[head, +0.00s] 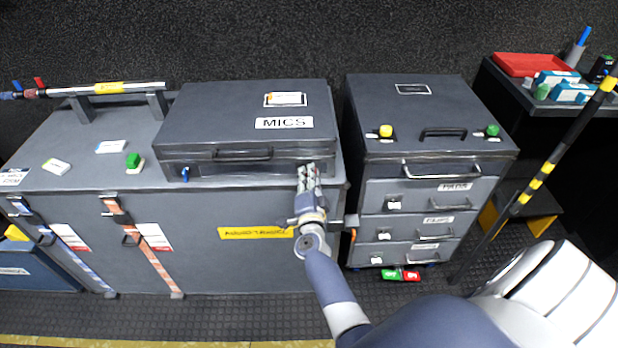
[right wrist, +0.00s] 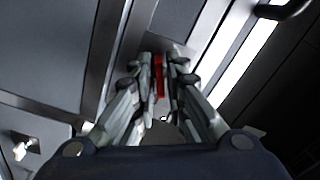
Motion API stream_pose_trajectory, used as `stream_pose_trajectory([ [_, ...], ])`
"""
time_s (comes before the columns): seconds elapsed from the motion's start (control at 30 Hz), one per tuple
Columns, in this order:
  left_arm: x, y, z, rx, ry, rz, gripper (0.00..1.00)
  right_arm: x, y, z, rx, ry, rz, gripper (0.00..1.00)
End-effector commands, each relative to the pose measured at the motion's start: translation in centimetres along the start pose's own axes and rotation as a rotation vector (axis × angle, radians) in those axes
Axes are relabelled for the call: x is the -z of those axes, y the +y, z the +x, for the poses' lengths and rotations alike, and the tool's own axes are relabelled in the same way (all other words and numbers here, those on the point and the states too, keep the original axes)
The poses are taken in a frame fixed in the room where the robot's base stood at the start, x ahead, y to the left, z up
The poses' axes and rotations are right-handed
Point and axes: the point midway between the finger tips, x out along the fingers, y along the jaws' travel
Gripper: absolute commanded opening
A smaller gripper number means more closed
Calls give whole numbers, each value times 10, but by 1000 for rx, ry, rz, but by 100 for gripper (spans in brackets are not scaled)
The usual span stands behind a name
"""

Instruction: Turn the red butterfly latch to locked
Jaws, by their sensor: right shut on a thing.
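The red butterfly latch (right wrist: 158,76) shows in the right wrist view as a narrow red wing between my fingertips. It is on the front of the dark MICS case (head: 210,110), near the case's right end. In the head view my right gripper (head: 308,172) covers the latch. My right gripper, also in the right wrist view (right wrist: 160,90), is shut on the red latch, with a finger on each side. How far the latch is turned cannot be told. A blue latch (head: 185,174) sits at the left of the case front. My left gripper is not in view.
The MICS case stands on a long grey trunk (head: 200,230) with straps. A grey drawer cabinet (head: 430,155) with handles stands close on the right. A black and yellow pole (head: 540,165) leans further right. Dark floor shows in front.

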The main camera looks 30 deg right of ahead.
Motion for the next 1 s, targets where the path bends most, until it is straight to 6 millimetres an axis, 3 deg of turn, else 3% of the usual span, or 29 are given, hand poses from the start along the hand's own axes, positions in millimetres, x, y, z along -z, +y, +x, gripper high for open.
stream_pose_trajectory([
  [0.5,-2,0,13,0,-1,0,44,-2,2,-1,-3,-3,382,0],
  [1.0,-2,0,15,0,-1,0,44,-2,1,-1,-4,-3,478,0],
])
